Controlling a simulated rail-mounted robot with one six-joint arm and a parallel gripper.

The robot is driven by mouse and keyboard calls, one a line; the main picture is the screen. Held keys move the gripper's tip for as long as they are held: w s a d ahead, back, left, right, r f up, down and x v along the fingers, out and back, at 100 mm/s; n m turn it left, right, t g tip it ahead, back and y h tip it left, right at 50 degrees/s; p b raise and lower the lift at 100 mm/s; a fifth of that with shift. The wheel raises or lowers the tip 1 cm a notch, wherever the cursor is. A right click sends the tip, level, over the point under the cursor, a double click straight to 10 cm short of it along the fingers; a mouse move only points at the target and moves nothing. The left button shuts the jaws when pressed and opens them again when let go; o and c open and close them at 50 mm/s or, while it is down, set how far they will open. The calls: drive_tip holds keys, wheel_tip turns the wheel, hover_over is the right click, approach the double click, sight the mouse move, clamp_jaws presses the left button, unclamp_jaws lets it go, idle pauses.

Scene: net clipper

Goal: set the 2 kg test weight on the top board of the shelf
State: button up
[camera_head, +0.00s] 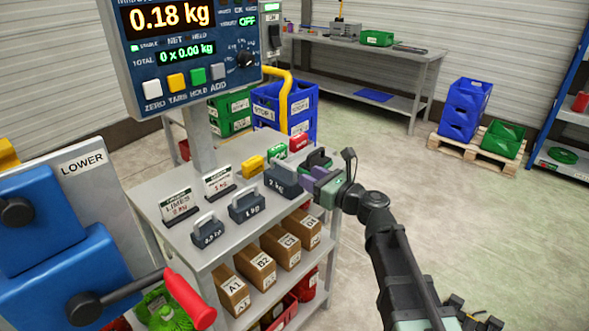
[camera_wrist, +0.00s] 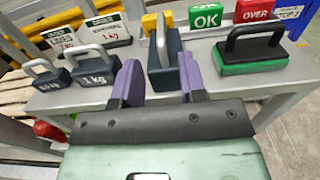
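The 2 kg test weight (camera_head: 281,183) is a dark block with a grey handle. It stands upright on the grey top board (camera_head: 213,238) of the cart-like stand, near its right edge. My gripper (camera_head: 308,183) is level with its right end. In the wrist view the purple fingers of my gripper (camera_wrist: 157,83) are apart, and the weight (camera_wrist: 164,62) shows end-on in the gap between them. I cannot tell whether the fingers touch it. A shelf (camera_head: 558,165) with blue uprights is partly in view at the far right; its top is cut off.
The 1 kg weight (camera_head: 246,205) and the 0.5 kg weight (camera_head: 208,230) stand left of the 2 kg one. Label cards (camera_head: 219,181), coloured OK (camera_head: 276,153) and OVER blocks, and a green-based black block (camera_wrist: 252,52) are close by. Floor to the right is mostly clear.

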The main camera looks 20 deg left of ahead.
drive_tip(key=s+d+f+n+g+h, duration=0.2)
drive_tip(key=s+d+f+n+h, duration=0.3)
drive_tip(key=d, duration=0.5)
drive_tip(key=s+d+f+n+g+h, duration=0.3)
drive_tip(key=s+d+f+n+h, duration=0.3)
drive_tip(key=d+n, duration=0.4)
drive_tip(key=s+d+f+n+g+h, duration=0.2)
drive_tip(key=s+d+f+n+h, duration=0.3)
drive_tip(key=d+n, duration=0.3)
drive_tip(key=d+f, duration=0.1)
drive_tip(key=d, duration=0.3)
drive_tip(key=shift+s+d+g, duration=0.15)
drive_tip(key=shift+d+g, duration=0.1)
drive_tip(key=shift+g, duration=0.05)
drive_tip(key=shift+f, duration=0.1)
